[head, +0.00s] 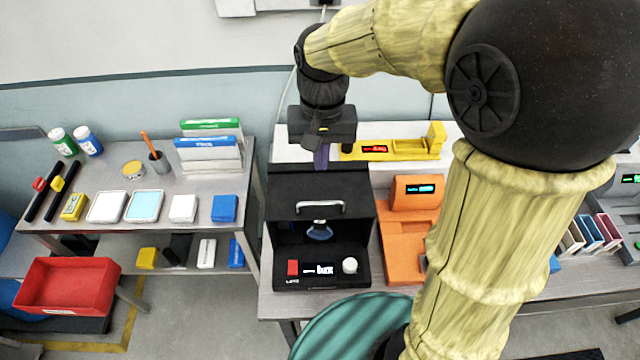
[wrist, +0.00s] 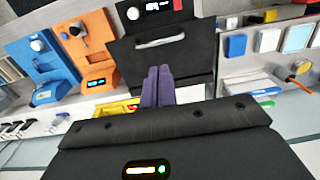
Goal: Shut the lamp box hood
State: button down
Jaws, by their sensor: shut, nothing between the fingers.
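The lamp box (head: 275,262) is a black box on the bench in the head view. Its hood (head: 345,190) stands raised, with a pale handle (head: 320,207) along its front edge. A bluish round lamp part (head: 319,231) shows in the opening under the hood. My gripper (head: 321,164) is over the rear edge of the hood, fingers pointing down. In the wrist view the purple fingers (wrist: 158,72) are together and empty, in front of the black hood (wrist: 185,62). Whether the fingertips touch the hood cannot be told.
An orange device (head: 402,245) stands close to the right of the lamp box. A yellow device (head: 395,149) lies behind it on a white ledge. A side table (head: 100,228) with boxes and bottles is at left, across a gap. My arm hides part of the right side.

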jog(key=p, duration=0.2)
send_near(320, 202)
jog(key=f, duration=0.5)
jog(key=shift+w+f, duration=0.1)
jog(key=shift+w, duration=0.1)
jog(key=shift+f, duration=0.2)
jog(key=shift+w+f, duration=0.1)
jog(key=shift+f, duration=0.05)
jog(key=shift+a+f+t+b, duration=0.1)
jog(key=shift+f+t+b, duration=0.3)
jog(key=shift+b, duration=0.55)
jog(key=shift+s+f+b, duration=0.3)
jog(key=shift+s+b, duration=0.1)
jog(key=shift+b, duration=0.1)
jog(key=shift+s+f+t+b, duration=0.3)
jog(key=shift+s+f+b, duration=0.2)
jog(key=shift+b, duration=0.3)
jog(key=shift+s+f, duration=0.25)
jog(key=shift+s, duration=0.1)
